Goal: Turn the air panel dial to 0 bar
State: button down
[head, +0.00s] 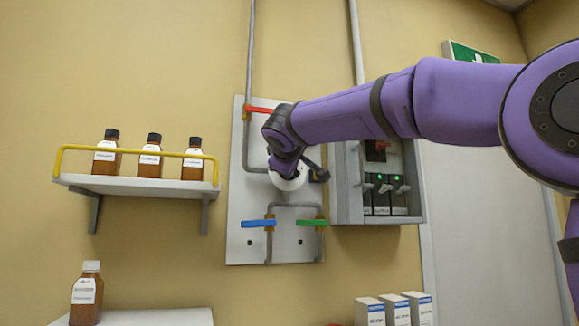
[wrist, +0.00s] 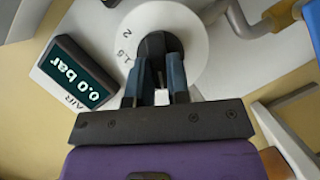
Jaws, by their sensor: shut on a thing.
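The air panel dial is a white disc (wrist: 195,30) with a black knob (wrist: 158,45) at its middle. The numbers 2 and 1.5 show on it, turned over in the wrist view. My gripper (wrist: 160,75) is shut on the knob, one finger on each side. In the head view, my gripper (head: 284,164) covers most of the dial (head: 291,181), and only part of its white rim shows. The air display (wrist: 72,72) beside the dial reads 0.0 bar, upside down in the wrist view. The grey panel (head: 243,205) carries the dial on the wall.
Red (head: 260,110), blue (head: 258,223) and green (head: 312,222) valve handles sit around the dial. A grey switch box (head: 347,185) is close on the right. A shelf (head: 140,187) with brown bottles hangs on the left. The wall above the shelf is clear.

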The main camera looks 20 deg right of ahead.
jog(key=shift+f+n+t+h, duration=0.15)
jog(key=shift+n+t+h, duration=0.15)
jog(key=shift+n, duration=0.5)
jog(key=c, duration=1.1)
grip_release()
jog(key=v, duration=1)
jog(key=shift+s+a, duration=0.2)
jog(key=shift+s, duration=0.2)
